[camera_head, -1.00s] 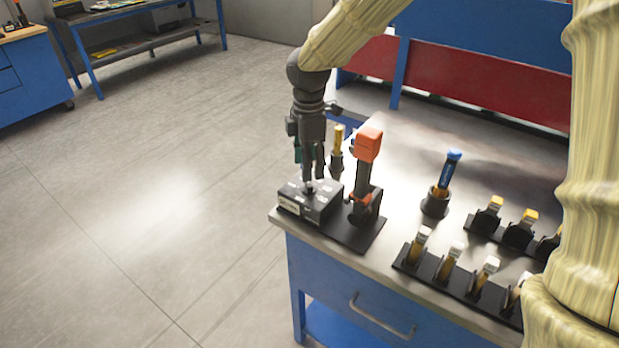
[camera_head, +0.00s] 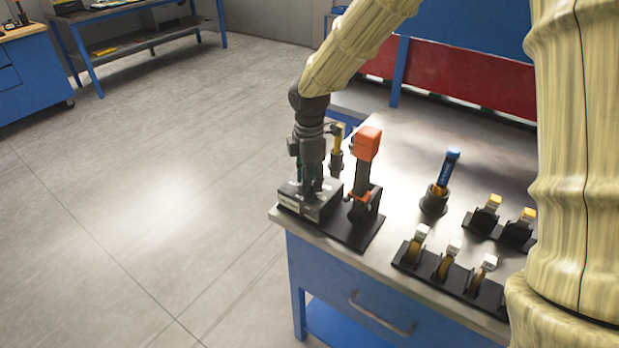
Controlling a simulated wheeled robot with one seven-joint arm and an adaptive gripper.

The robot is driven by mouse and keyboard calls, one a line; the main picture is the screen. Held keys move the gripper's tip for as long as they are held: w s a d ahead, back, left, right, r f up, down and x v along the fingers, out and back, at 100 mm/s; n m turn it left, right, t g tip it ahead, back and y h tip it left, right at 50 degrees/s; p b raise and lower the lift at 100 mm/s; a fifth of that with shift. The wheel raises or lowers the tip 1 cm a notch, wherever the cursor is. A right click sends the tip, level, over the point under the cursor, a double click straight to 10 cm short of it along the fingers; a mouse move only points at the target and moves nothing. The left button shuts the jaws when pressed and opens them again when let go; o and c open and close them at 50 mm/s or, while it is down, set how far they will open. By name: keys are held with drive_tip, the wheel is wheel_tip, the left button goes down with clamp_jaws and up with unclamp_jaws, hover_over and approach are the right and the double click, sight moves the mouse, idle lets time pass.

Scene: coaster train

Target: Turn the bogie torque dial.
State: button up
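The torque dial unit is a dark box (camera_head: 322,208) with small white labels, on the near left corner of the metal bench. The dial knob on its top is hidden behind my gripper. My gripper (camera_head: 312,190) points straight down over the box, with its fingertips at or just above the top face. I cannot tell whether the fingers touch the knob or how far apart they are.
An orange-topped tool (camera_head: 367,145) stands in a black holder just right of the box. A yellow-handled tool (camera_head: 337,140) stands behind it. A blue-handled driver (camera_head: 447,170) and racks of several tools (camera_head: 447,262) stand further right. Bench (camera_head: 400,150) is clear behind them.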

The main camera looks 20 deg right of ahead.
drive_tip(key=shift+c, duration=0.8)
drive_tip(key=shift+r, duration=0.1)
drive_tip(key=m+p, duration=0.3)
drive_tip(key=m, duration=0.1)
drive_tip(key=shift+r, duration=0.1)
drive_tip(key=m+p, duration=0.2)
drive_tip(key=m, duration=0.3)
drive_tip(key=shift+p, duration=0.3)
drive_tip(key=m+p, duration=0.2)
drive_tip(key=m, duration=0.3)
drive_tip(key=shift+a+m, duration=0.1)
drive_tip(key=shift+m, duration=0.3)
drive_tip(key=m+p, duration=0.1)
drive_tip(key=m, duration=0.3)
drive_tip(key=shift+m+p, duration=0.35)
drive_tip(key=shift+m, duration=0.05)
